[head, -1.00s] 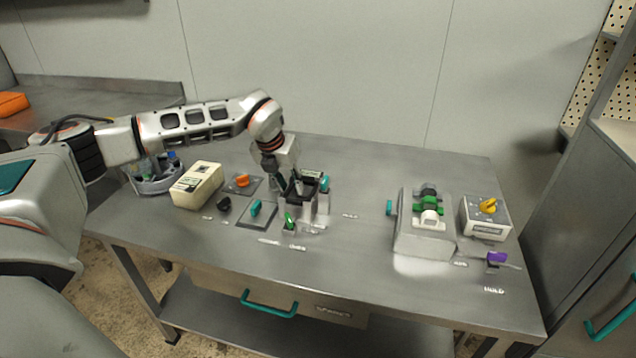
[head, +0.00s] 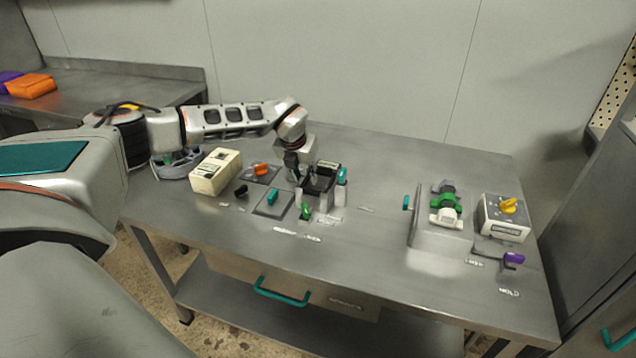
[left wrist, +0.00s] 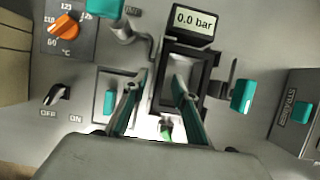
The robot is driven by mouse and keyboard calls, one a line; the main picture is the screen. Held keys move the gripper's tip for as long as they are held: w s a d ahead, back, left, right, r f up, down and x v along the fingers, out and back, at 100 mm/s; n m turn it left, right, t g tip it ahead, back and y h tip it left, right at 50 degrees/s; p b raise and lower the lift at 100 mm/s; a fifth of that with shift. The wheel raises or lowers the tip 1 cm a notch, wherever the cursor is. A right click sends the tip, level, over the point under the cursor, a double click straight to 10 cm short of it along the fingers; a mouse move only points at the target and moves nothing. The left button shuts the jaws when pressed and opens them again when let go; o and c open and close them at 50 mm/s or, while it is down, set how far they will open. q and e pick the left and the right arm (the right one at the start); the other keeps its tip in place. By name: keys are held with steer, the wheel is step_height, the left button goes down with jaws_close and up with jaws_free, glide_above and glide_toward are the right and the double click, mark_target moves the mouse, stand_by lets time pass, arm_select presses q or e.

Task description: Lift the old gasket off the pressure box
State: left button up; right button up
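The pressure box (head: 325,186) is a small dark box at the middle of the bench. In the left wrist view it has a black frame (left wrist: 205,75) around a lighter opening; I cannot clearly tell the old gasket from this frame. My left gripper (head: 301,178) is low at the box's left side in the head view. In the left wrist view my left gripper (left wrist: 157,88) has its fingers apart, one over the box opening, one left of the frame. I see nothing held between them. My right gripper is not in view.
A 0.0 bar display (left wrist: 193,19) stands behind the box. A teal handle (left wrist: 243,96) is at its right, a green tab (head: 306,212) in front. An orange knob (head: 260,169) and a teal switch (head: 272,196) lie left. Bench between box and right-hand fixture (head: 440,240) is clear.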

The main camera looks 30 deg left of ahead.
arm_select(q)
jaws_close()
steer(key=shift+r, duration=0.15)
